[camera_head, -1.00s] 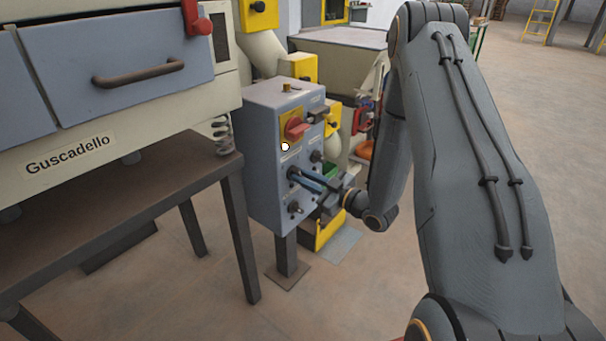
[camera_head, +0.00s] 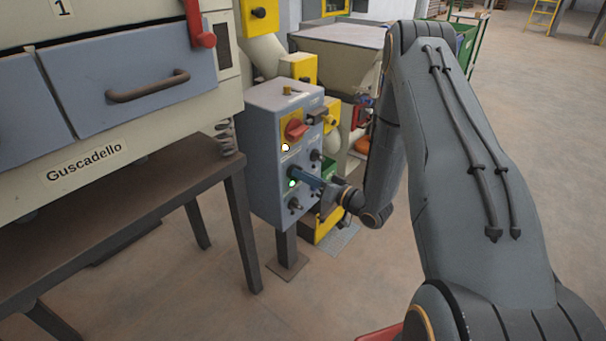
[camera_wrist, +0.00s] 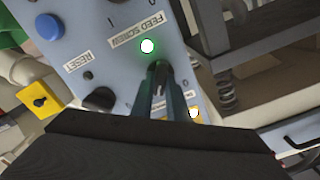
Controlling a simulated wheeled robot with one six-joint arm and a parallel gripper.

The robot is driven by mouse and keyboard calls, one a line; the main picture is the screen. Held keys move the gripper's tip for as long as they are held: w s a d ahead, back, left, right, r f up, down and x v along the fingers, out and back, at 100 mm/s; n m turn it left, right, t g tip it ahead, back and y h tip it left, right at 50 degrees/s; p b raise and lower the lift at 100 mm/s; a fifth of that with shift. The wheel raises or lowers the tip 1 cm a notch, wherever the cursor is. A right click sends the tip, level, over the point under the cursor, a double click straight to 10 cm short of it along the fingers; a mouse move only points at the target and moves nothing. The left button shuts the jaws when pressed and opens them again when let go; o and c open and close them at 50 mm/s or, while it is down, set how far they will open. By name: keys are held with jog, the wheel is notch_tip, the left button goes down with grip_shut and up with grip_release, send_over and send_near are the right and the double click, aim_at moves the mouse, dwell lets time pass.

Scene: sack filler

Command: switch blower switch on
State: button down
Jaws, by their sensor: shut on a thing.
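The grey-blue control box (camera_head: 265,170) stands on a post right of the table. My gripper (camera_head: 299,175) reaches its front from the right, at the middle switch. In the wrist view my gripper (camera_wrist: 159,70) is shut on the small dark blower switch, mostly hidden between the fingertips; its own label cannot be read. A green lamp (camera_head: 292,183) glows beside the fingertips; it also shows bright in the wrist view (camera_wrist: 147,46), next to the "FEED SCREW" label (camera_wrist: 110,40).
Another black switch (camera_head: 295,204) is below. A blue button (camera_wrist: 48,27) and black knob (camera_wrist: 100,98) are nearby. The table (camera_head: 150,190) stands close on the left.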

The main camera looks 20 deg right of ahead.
jog(key=shift+m, duration=0.6)
jog(key=c, duration=1.7)
grip_release()
jog(key=shift+d, duration=0.1)
jog(key=shift+v, duration=3.9)
